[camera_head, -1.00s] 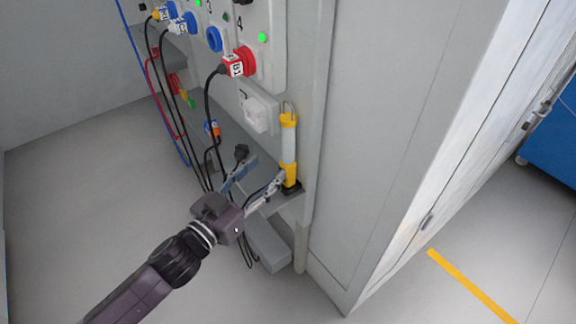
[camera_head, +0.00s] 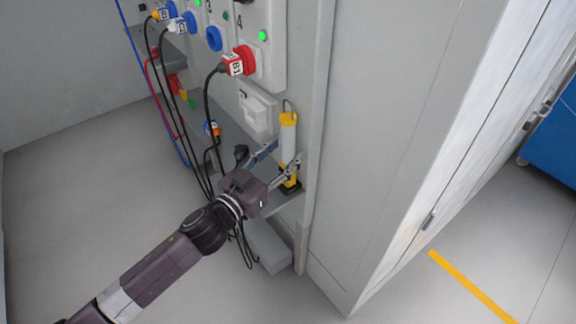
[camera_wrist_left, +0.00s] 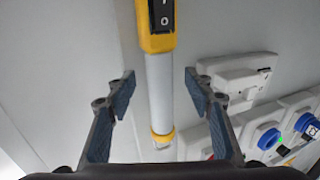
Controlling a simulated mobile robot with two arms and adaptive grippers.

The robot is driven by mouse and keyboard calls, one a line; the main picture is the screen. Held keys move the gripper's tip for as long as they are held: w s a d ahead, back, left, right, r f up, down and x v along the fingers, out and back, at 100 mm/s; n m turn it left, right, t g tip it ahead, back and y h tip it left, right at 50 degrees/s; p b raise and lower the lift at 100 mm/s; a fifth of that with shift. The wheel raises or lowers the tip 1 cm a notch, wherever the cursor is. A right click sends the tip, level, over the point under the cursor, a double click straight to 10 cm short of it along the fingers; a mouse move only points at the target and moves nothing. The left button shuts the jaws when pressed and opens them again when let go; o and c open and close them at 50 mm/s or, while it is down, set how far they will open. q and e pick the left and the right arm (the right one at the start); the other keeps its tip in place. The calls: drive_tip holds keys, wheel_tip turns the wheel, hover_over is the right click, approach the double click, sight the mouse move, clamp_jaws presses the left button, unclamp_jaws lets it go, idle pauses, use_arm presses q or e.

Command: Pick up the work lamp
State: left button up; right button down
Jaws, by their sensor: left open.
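The work lamp (camera_head: 288,138) is a white tube with yellow ends, upright on a small grey shelf (camera_head: 284,206) against the cabinet side. A metal hook shows at its top. My left gripper (camera_head: 281,156) is open, with its fingers reaching to either side of the lamp's lower part. In the left wrist view the lamp's tube (camera_wrist_left: 160,92) lies between the two open fingertips (camera_wrist_left: 160,84), with a gap on both sides. The yellow part with a black switch is at the top of that view. My right gripper is not in view.
A socket panel with a red plug (camera_head: 236,65) and hanging black cables (camera_head: 208,110) is left of the lamp. A white socket box (camera_head: 256,108) sits close behind it. The grey cabinet (camera_head: 385,130) stands to the right. Floor is open at lower left.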

use_arm(q)
drive_tip(key=shift+c, duration=0.3)
clamp_jaws()
drive_tip(key=shift+r, duration=0.25)
